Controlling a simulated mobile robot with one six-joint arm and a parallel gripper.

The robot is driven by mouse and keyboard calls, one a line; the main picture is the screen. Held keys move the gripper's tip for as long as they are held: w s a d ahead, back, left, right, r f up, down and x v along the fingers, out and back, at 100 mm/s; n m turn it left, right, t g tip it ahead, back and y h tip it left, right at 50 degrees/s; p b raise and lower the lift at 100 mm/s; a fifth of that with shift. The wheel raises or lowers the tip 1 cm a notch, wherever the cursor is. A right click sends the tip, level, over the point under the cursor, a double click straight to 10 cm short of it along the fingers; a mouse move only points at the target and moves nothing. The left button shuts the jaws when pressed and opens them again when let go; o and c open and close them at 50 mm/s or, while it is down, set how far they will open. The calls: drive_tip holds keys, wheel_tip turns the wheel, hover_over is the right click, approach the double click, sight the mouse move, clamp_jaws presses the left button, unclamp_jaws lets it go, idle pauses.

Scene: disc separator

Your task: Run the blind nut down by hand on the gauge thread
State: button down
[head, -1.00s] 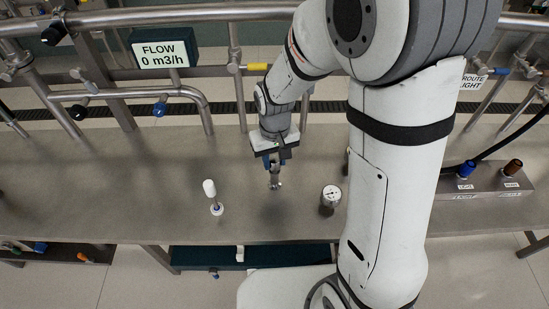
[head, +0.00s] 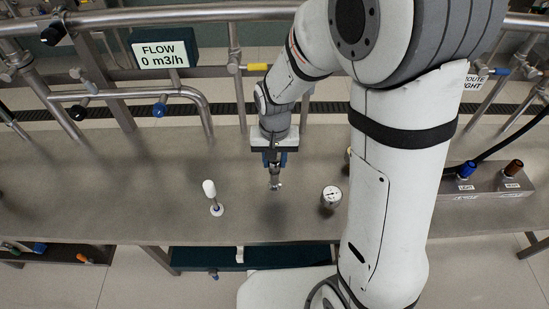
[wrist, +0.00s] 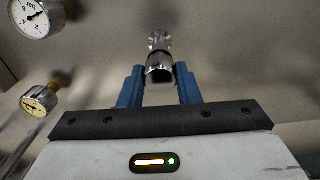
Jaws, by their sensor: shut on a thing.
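My gripper (head: 275,176) points down over the bench, left of the round white-faced gauge (head: 331,196). Its blue fingers are shut on a shiny steel fitting (wrist: 160,68), which also shows in the head view (head: 275,185). A smaller round steel end (wrist: 158,40) lies beyond the fitting in the wrist view. I cannot tell which part is the blind nut and which is a thread, or whether they are joined. In the wrist view, one gauge dial (wrist: 35,17) is at the upper left and another gauge (wrist: 40,98), with a brass part, is below it.
A white-handled tool or stub (head: 211,193) stands left of my gripper on the grey bench (head: 110,180). Pipes and a FLOW display (head: 162,53) are behind. A box with blue and brown knobs (head: 485,181) is at the right. The left of the bench is clear.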

drive_tip(key=shift+w+r+m, duration=0.1)
drive_tip(key=shift+m, duration=1.3)
drive_tip(key=m, duration=0.3)
drive_tip(key=c, duration=1)
unclamp_jaws()
drive_tip(key=shift+b, duration=0.3)
wheel_tip(320, 180, up, 3)
drive_tip(key=p, duration=0.2)
drive_tip(key=shift+r+p, duration=0.15)
drive_tip(key=shift+p, duration=0.15)
